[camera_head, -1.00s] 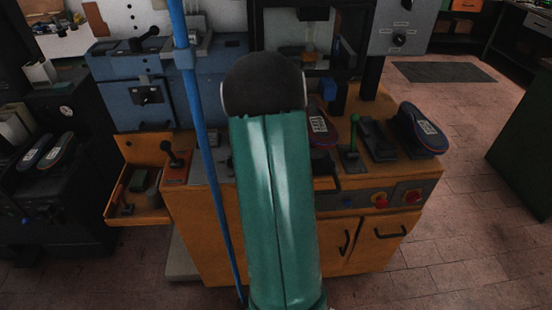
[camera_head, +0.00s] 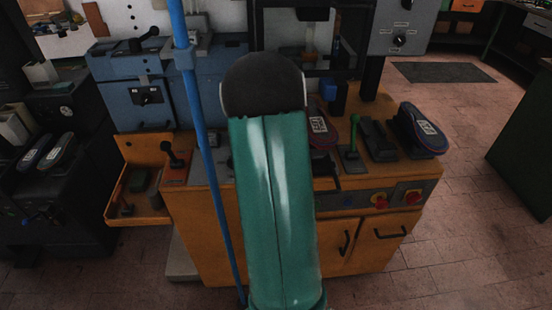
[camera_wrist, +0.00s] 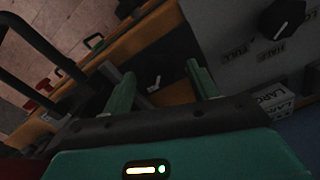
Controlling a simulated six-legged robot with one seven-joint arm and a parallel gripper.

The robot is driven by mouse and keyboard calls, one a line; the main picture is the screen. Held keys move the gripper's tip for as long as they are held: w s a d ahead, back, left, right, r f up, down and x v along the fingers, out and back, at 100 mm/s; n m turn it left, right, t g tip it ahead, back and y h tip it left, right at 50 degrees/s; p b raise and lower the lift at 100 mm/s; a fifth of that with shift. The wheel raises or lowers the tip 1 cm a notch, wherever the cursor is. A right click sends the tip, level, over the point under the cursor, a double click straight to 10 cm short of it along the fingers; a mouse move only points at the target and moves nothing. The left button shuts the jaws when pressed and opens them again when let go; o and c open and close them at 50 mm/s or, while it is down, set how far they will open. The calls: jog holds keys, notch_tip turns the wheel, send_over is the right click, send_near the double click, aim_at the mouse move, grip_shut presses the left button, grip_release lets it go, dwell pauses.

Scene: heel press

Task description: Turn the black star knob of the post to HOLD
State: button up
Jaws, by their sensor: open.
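My gripper (camera_wrist: 160,69) shows in the wrist view with its two green fingers apart and nothing between them. Beyond the fingertips is a dark part with a white mark (camera_wrist: 153,84); I cannot tell whether it is the star knob. In the head view a black knob (camera_head: 399,40) shows on a grey box (camera_head: 385,17) beside a black post (camera_head: 373,72). My arm hides the gripper there.
An orange bench (camera_head: 215,240) carries a green-handled lever (camera_head: 352,135) and shoe-shaped pieces (camera_head: 425,130). A blue pole (camera_head: 205,150) stands left of my arm. A blue machine (camera_head: 125,75) stands behind. Open floor (camera_head: 460,150) lies right.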

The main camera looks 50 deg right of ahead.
notch_tip(320, 180, up, 14)
jog(key=shift+f, duration=0.25)
dwell(1.0)
